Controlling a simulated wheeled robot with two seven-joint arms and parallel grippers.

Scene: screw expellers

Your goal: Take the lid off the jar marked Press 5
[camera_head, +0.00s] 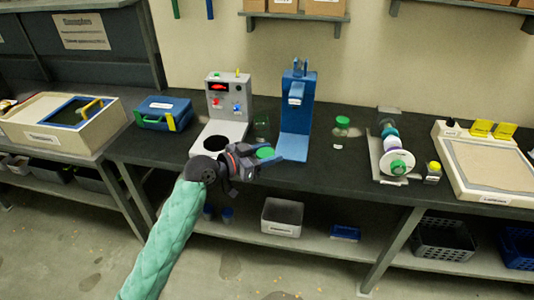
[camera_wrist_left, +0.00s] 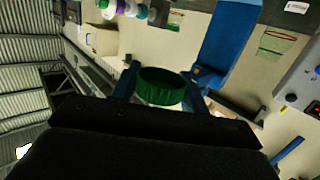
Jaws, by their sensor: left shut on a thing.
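My left gripper (camera_head: 268,155) is above the front part of the dark workbench, shut on a green lid (camera_head: 265,153). In the left wrist view the green lid (camera_wrist_left: 160,88) sits between the two blue fingers of the left gripper (camera_wrist_left: 163,90). I cannot tell from these views whether any jar is under it. A clear greenish jar (camera_head: 262,127) stands behind the gripper, between the grey machine and the blue press. Another clear jar with a green lid (camera_head: 341,122) stands right of the press. No jar marking is readable. My right gripper is not in view.
The blue press (camera_head: 297,115) and the grey control machine (camera_head: 229,100) stand close behind the gripper. A blue case (camera_head: 163,113) is to the left. A colourful rotor device (camera_head: 390,150) and a sand tray (camera_head: 490,165) are to the right. The bench front between press and rotor is clear.

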